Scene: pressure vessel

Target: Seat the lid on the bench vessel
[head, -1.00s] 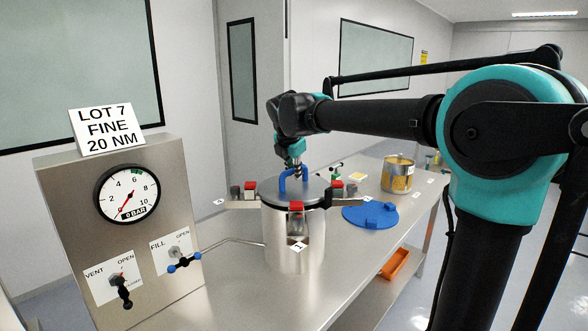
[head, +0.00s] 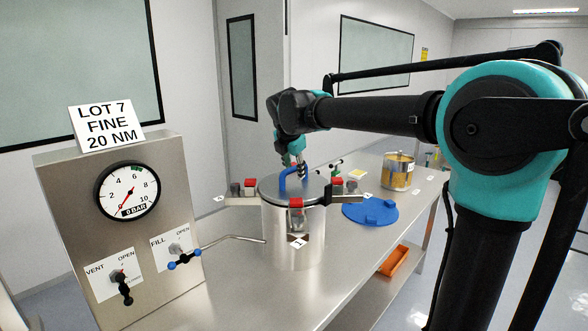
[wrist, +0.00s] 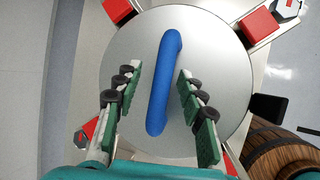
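The lid is a round silver disc with a blue bar handle (head: 290,180). It lies on top of the steel bench vessel (head: 285,240) and looks level. In the wrist view the lid (wrist: 215,65) fills the middle, with the blue handle (wrist: 164,85) running lengthwise across it. My gripper (wrist: 160,78) is open, with one finger on each side of the handle and a visible gap to both. In the head view my gripper (head: 294,162) is just above the lid at the handle. Whether the lid sits fully down on the rim cannot be told.
Red-capped clamps (head: 296,203) stand around the vessel's rim. A blue disc (head: 370,210) lies on the bench right of the vessel, with a yellow-brown can (head: 398,172) behind. A gauge panel (head: 125,235) stands left, its needle near zero. A thin pipe (head: 230,240) runs toward the vessel.

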